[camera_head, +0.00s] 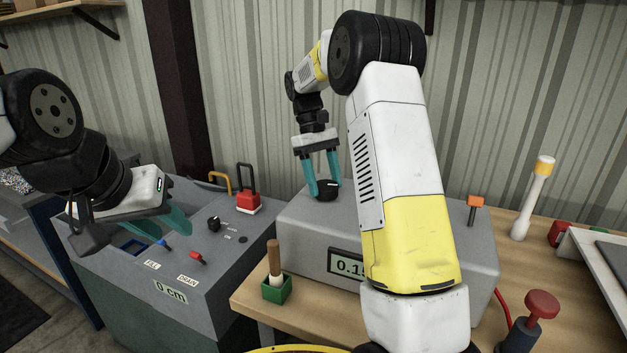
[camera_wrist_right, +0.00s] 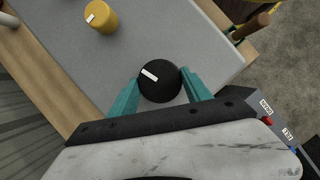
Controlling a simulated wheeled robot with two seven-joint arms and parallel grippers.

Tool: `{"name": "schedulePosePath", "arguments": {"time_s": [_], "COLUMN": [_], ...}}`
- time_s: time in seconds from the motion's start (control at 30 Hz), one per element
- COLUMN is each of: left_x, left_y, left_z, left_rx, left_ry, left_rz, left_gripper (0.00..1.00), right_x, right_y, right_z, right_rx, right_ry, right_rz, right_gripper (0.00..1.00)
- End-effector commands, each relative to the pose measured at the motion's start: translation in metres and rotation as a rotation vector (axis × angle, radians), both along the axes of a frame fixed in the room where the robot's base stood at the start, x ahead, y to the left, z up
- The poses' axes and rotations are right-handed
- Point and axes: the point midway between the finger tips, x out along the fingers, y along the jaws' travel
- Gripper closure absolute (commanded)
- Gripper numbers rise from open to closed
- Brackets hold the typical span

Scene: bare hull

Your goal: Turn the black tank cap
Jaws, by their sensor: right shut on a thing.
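The black tank cap (camera_head: 327,191) is a round knob on top of the grey box (camera_head: 296,228). In the right wrist view the cap (camera_wrist_right: 160,82) has a white mark on its upper left. The teal fingers of my right gripper (camera_head: 325,187) stand on either side of the cap and are shut on it. My left gripper (camera_head: 163,225) hangs over the grey console at the left. Its teal fingers are apart, with nothing seen between them.
The grey console (camera_head: 228,262) at the left has small levers and a red-based handle (camera_head: 247,203). A yellow knob (camera_wrist_right: 102,17) stands on the box beyond the cap. A green holder with a wooden-handled tool (camera_head: 276,288) is at the front. A red button (camera_head: 541,305) is at lower right.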

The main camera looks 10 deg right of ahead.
Motion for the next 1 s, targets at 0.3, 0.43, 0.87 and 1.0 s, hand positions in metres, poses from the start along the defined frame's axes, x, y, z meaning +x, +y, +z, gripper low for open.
{"name": "schedulePosePath", "arguments": {"time_s": [0.3,0.43,0.87,1.0], "left_x": [0.000,0.000,0.000,0.000], "left_y": [0.000,0.000,0.000,0.000], "left_z": [0.000,0.000,0.000,0.000], "left_rx": [0.000,0.000,0.000,0.000], "left_ry": [0.000,0.000,0.000,0.000], "left_rz": [0.000,0.000,0.000,0.000], "left_gripper": [0.64,0.64,0.64,0.64], "right_x": [0.000,0.001,0.023,0.027], "right_y": [0.000,0.000,0.010,0.013], "right_z": [0.000,0.001,0.056,0.068], "right_rx": [0.000,0.000,0.001,0.001], "right_ry": [-0.002,-0.001,-0.003,-0.003], "right_rz": [0.001,0.001,0.001,0.001], "right_gripper": [0.21,0.21,0.21,0.21]}}
